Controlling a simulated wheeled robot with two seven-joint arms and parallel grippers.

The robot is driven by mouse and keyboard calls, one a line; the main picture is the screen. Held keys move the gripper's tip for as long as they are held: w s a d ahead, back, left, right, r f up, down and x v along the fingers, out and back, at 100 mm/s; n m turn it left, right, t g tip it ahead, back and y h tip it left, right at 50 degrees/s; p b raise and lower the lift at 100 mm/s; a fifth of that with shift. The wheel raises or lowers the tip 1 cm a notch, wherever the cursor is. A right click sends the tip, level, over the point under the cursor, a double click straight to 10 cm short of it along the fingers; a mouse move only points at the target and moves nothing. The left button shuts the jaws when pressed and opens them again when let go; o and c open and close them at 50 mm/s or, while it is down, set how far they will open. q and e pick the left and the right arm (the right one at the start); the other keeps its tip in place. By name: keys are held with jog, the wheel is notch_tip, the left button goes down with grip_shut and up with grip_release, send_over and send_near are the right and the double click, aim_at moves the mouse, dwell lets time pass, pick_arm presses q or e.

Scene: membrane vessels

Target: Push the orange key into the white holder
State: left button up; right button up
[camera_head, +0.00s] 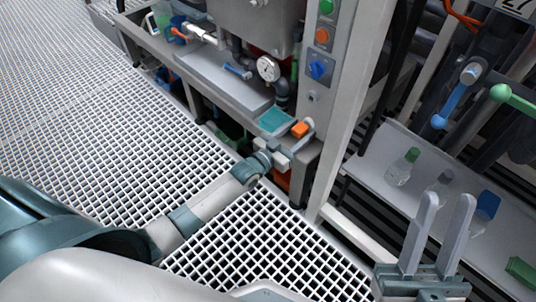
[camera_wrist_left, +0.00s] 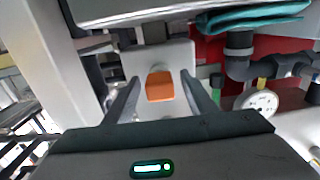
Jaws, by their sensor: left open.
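The orange key (camera_head: 299,130) sits at the end of the bench, against the white holder (camera_head: 309,125). In the left wrist view the key (camera_wrist_left: 160,87) shows its orange face in front of the pale holder (camera_wrist_left: 180,58). How deep the key sits in it, I cannot tell. My left gripper (camera_head: 279,153) is open and just short of the key. In the left wrist view its two fingers are on either side of the key, with gaps and no clear contact. My right gripper (camera_head: 449,197) is open and empty at the lower right, far from the key.
A teal cloth (camera_head: 274,120) lies beside the key on the bench. A pressure gauge (camera_head: 268,68) and pipes stand behind it. A grey upright post (camera_head: 351,90) with buttons rises right of the key. A shelf with small bottles (camera_head: 402,167) lies further right.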

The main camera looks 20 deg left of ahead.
pick_arm(q)
jog(key=shift+s+a, duration=0.15)
jog(key=shift+s, duration=0.3)
jog(key=p+v, duration=0.3)
jog(key=v, duration=1.3)
jog(key=shift+s, duration=0.25)
pick_arm(e)
jog(key=w+a+f+g+h, duration=0.1)
jog(key=a+f+g, duration=0.3)
jog(key=f+g, duration=0.2)
jog(key=shift+f, duration=1.4)
pick_arm(q)
jog(key=shift+r, duration=0.1)
pick_arm(e)
jog(key=shift+a, duration=0.1)
